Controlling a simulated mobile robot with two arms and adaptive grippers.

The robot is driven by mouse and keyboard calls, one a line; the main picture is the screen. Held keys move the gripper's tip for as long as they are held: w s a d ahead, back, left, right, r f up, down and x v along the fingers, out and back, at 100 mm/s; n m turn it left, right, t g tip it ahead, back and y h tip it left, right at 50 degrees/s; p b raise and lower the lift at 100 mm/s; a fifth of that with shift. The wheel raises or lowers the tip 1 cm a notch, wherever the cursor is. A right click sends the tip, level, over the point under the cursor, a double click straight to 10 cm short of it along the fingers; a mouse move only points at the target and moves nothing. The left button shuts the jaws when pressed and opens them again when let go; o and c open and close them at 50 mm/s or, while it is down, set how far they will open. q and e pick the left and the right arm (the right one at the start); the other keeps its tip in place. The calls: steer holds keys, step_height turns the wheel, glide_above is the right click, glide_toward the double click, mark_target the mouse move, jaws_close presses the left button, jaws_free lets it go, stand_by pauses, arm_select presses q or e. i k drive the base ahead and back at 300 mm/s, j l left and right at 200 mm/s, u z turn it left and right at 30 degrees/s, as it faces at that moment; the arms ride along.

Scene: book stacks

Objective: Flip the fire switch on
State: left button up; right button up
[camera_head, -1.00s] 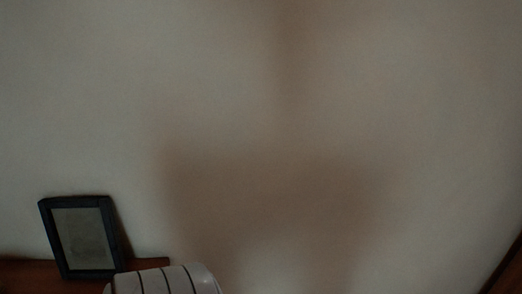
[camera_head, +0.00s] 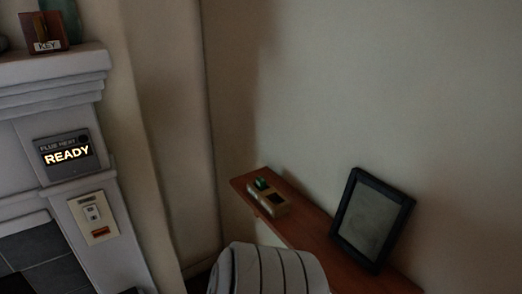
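A pale switch plate (camera_head: 94,217) is on the white fireplace surround at the lower left. It has a small light toggle (camera_head: 92,212) in the middle and a red-orange label or light near its bottom. The toggle's exact position is too small to tell. Above it is a dark grey panel (camera_head: 70,158) with a lit "READY" sign. Neither of my grippers is in view.
A white mantel (camera_head: 55,68) with a "KEY" holder (camera_head: 46,35) is at upper left. A wooden shelf (camera_head: 300,236) on the right holds a small box with a green top (camera_head: 265,198) and a dark picture frame (camera_head: 372,220). A white ribbed shape fills the bottom middle.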

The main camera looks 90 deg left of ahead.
mark_target(92, 213)
steer(key=u, duration=3.95)
steer(key=i+j, duration=0.1)
steer(key=j, duration=0.15)
steer(key=i+j, duration=0.15)
steer(key=j, duration=0.15)
